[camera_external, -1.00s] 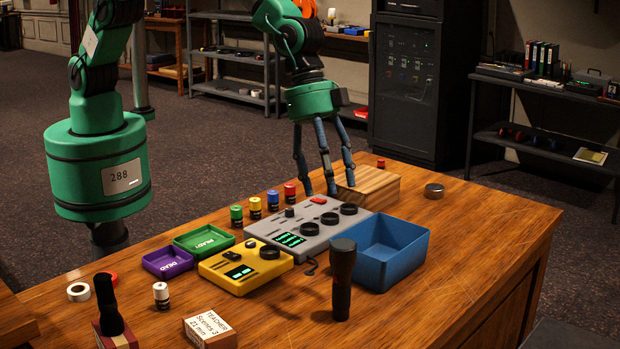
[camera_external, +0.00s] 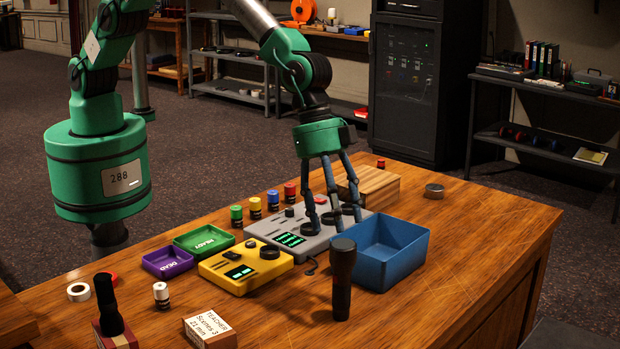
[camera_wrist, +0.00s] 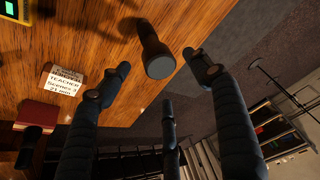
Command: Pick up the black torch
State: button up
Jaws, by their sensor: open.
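The black torch (camera_external: 342,283) stands upright on the wooden table, head up, in front of the blue bin. In the wrist view the torch (camera_wrist: 152,42) shows with its round head towards the camera, between the outer fingertips in the picture. My gripper (camera_external: 337,226) has three dark fingers, spread open and empty. In the external view its fingers overlap the grey mixing desk (camera_external: 270,227), behind the torch. The fingers look apart from the torch; their exact height above the desk is hard to tell.
A blue bin (camera_external: 415,248) stands right behind the torch. A yellow console (camera_external: 228,280) lies to the left. A labelled block (camera_external: 210,328) and a black upright item on a red base (camera_external: 108,308) stand at front left. The table right of the torch is bare.

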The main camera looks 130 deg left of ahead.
aim_at(342, 243)
jog(key=shift+w+f, duration=0.25)
jog(key=shift+f, duration=0.4)
jog(key=shift+f, duration=0.1)
jog(key=shift+x, duration=2.5)
jog(key=shift+d, duration=0.1)
jog(key=shift+w, duration=0.1)
grip_shut()
